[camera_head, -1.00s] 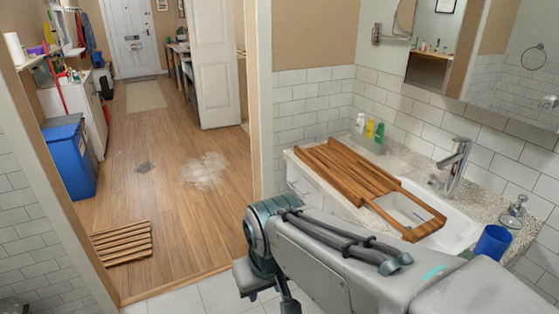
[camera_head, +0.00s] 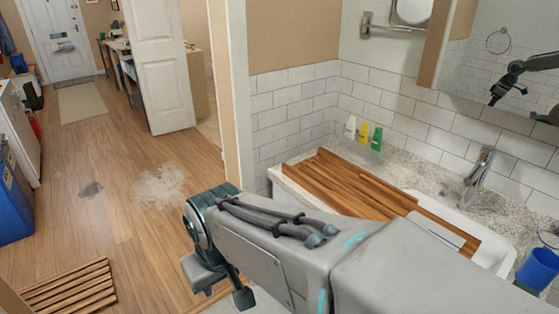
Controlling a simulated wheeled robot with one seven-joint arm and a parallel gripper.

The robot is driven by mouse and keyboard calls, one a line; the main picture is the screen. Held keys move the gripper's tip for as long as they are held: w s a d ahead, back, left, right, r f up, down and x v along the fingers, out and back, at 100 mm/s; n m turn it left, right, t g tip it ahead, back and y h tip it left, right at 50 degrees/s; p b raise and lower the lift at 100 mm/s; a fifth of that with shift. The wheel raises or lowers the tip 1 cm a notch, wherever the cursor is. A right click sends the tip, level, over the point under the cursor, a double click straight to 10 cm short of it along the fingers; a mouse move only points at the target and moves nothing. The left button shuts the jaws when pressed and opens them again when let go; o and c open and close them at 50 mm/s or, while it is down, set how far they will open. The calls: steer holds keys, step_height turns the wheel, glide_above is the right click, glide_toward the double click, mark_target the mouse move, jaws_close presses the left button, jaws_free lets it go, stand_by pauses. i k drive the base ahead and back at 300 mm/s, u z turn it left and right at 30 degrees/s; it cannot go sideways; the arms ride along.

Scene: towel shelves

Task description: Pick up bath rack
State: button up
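A wooden slatted bath rack (camera_head: 365,186) lies across the counter and over part of the white sink (camera_head: 490,252). It has an open frame at its right end. My grey arm crosses in front and hides its near edge. A second small slatted wooden rack (camera_head: 72,290) lies on the wood floor at the lower left. The mirror reflects the dark end of an arm, apparently my gripper (camera_head: 508,92), small and off the rack; its fingers are too unclear to judge.
Three small bottles (camera_head: 363,133) stand at the back of the counter, by the tiled wall. A faucet (camera_head: 477,178) rises behind the sink, and a blue cup (camera_head: 537,270) stands at the right. A white door (camera_head: 160,65) stands open. The hallway floor is mostly clear.

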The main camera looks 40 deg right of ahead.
mark_target(293, 172)
steer(key=i, duration=2.55)
steer(key=z, duration=4.1)
steer(key=i, duration=0.5)
steer(key=z, duration=0.05)
